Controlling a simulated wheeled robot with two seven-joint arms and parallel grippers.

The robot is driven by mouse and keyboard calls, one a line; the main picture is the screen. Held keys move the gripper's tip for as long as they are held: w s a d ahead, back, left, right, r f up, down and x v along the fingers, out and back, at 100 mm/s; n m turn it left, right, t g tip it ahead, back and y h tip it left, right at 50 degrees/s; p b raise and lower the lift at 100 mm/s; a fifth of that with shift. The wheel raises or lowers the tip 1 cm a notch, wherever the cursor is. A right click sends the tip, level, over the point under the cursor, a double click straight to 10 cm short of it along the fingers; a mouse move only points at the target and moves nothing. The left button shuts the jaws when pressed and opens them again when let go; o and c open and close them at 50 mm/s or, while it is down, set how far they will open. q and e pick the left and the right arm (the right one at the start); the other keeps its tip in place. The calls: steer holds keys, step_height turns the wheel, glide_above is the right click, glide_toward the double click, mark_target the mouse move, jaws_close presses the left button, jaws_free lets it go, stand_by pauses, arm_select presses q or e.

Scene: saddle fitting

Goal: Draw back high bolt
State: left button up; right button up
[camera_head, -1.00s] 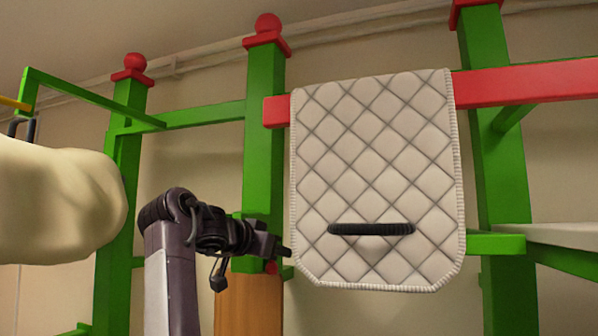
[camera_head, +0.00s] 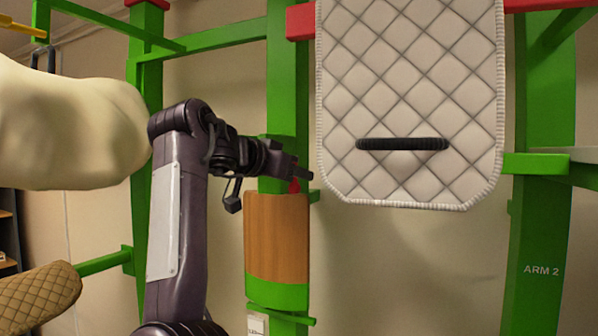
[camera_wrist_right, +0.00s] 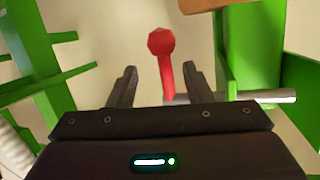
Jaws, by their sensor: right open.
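The bolt shows in the right wrist view as a red handle with a rounded knob (camera_wrist_right: 161,43) and a silver rod (camera_wrist_right: 240,97) running to the right. My right gripper (camera_wrist_right: 160,66) is open, with one finger on each side of the red handle; I cannot tell if either touches it. In the head view, my right gripper (camera_head: 303,172) is at the green post, and a small red part (camera_head: 295,186) shows just below its fingertips. The fingers hide much of the bolt there. My left gripper is not in view.
A white quilted pad (camera_head: 410,90) with a black handle (camera_head: 402,144) hangs right of my gripper. A wooden panel (camera_head: 276,238) wraps the post below it. A cream rounded body (camera_head: 70,125) is at left, above a brown quilted piece (camera_head: 38,298). Green posts and rails surround my arm.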

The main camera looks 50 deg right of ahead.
steer(key=a, duration=0.4)
steer(key=shift+s+a+f, duration=0.1)
steer(key=shift+s+f, duration=0.05)
steer(key=shift+f, duration=0.1)
stand_by(0.5)
